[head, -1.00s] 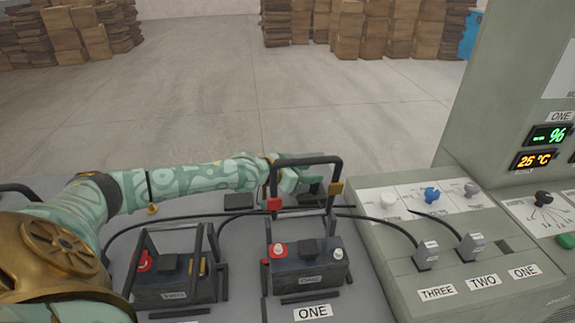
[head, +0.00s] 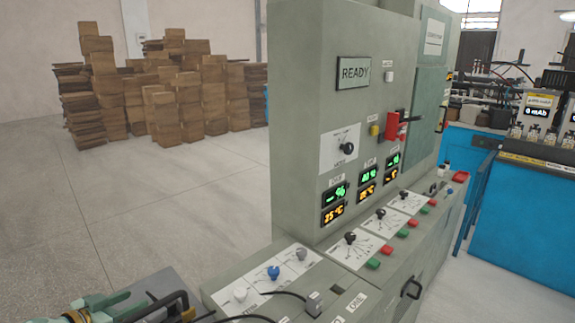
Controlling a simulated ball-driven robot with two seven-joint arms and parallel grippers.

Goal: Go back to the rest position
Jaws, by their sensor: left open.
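My left gripper (head: 112,303) shows only in part at the bottom left of the head view, mint green, with its jaws open. A black handle bar (head: 165,303) stands just right of it, with a yellow piece at its right end. I cannot tell whether the gripper touches the bar. The batteries themselves lie below the picture. My right gripper is not in view.
A grey control cabinet (head: 300,100) fills the middle, with a READY sign (head: 353,70), lit displays, knobs and a red lever (head: 393,125). A blue bench (head: 525,200) stands at right. Stacked boxes (head: 185,90) stand far back left, with open floor before them.

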